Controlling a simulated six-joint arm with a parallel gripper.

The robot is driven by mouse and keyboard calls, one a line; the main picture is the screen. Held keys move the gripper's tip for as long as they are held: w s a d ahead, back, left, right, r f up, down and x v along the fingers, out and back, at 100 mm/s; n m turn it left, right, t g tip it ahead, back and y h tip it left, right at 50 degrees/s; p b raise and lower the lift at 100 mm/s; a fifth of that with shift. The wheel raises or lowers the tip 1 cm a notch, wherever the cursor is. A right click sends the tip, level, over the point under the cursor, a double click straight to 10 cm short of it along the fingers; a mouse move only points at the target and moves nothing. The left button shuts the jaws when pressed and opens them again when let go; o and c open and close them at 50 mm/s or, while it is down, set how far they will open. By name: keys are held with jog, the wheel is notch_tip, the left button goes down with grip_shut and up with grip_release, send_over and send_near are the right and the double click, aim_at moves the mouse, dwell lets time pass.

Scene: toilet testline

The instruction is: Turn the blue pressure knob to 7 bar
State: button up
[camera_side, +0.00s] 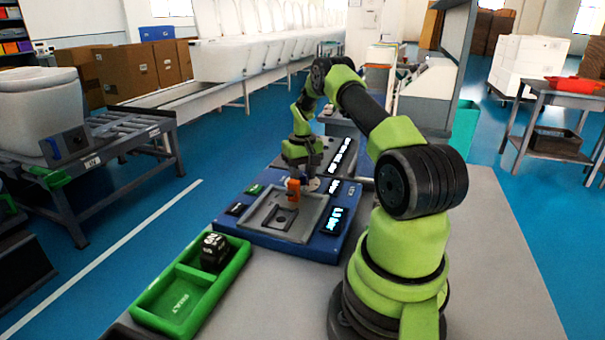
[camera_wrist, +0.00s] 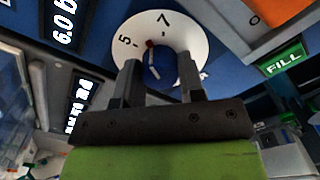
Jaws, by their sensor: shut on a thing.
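The blue pressure knob (camera_wrist: 160,64) shows in the wrist view between my fingers, in front of a white dial (camera_wrist: 190,38) marked 5 and 7. A white line with a red tip on the knob points between the 5 and the 7. My gripper (camera_wrist: 160,78) is shut on the knob, one finger on each side. A display (camera_wrist: 66,22) beside the dial reads about 6.0; its unit is cut off. In the side view my gripper (camera_side: 305,172) is down at the blue panel (camera_side: 245,228), and hides the knob; part of the white dial (camera_side: 311,184) shows below it.
An orange part (camera_side: 293,188) stands close to my gripper, near a grey recessed tray (camera_side: 266,222). A green tray (camera_side: 180,292) with a black object (camera_side: 214,250) lies at the front left. The grey table (camera_side: 490,270) is clear at the right.

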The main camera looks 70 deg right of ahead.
aim_at(302, 174)
jog(key=m, duration=0.6)
dwell(0.6)
jog(key=o, duration=0.9)
notch_tip(302, 174, up, 10)
dwell(0.4)
